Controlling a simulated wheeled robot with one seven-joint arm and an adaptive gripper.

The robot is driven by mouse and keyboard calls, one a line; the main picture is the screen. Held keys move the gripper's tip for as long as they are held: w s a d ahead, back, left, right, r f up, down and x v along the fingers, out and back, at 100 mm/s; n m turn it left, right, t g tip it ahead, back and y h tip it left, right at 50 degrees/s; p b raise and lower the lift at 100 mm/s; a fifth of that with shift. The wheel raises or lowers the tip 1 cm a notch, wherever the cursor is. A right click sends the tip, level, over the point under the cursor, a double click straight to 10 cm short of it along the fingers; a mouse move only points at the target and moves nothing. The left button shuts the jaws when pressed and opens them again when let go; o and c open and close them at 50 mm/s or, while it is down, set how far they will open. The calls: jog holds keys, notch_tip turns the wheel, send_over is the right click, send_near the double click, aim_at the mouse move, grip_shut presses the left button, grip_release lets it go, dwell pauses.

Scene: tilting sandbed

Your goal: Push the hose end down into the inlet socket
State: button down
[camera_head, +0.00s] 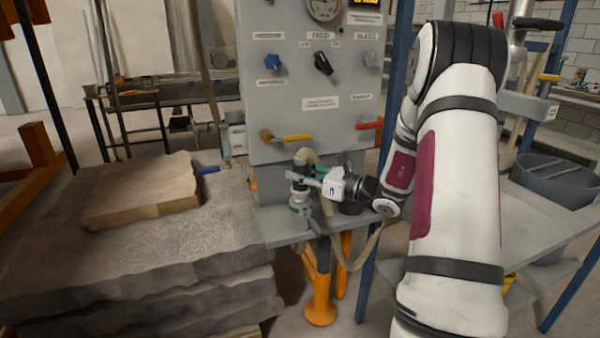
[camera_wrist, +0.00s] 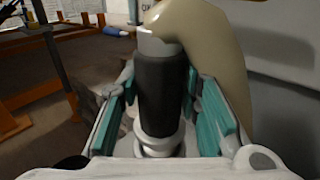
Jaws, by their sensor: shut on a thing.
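My gripper (camera_head: 306,178) is shut on the hose end (camera_wrist: 161,92), a dark upright sleeve with a pale collar on top. In the wrist view, teal finger pads stand on either side of it. The beige hose (camera_wrist: 213,40) bends over from its top and runs down on the right. The inlet socket (camera_head: 300,208) is a grey-green fitting on the shelf, directly under the hose end in the head view. A pale ring shows below the sleeve in the wrist view. My fingers hide the joint, so I cannot tell how deep the end sits.
The grey control panel (camera_head: 318,95) with knobs, a gauge and yellow and red handles stands behind my gripper. The shelf (camera_head: 275,226) carries the socket. A stone slab (camera_head: 140,193) lies on rough rock at left. My arm fills the right side.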

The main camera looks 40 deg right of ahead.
jog(key=shift+f+b, duration=0.85)
jog(key=shift+f, duration=0.5)
jog(key=c, duration=1.1)
grip_release()
jog(key=v, duration=1.2)
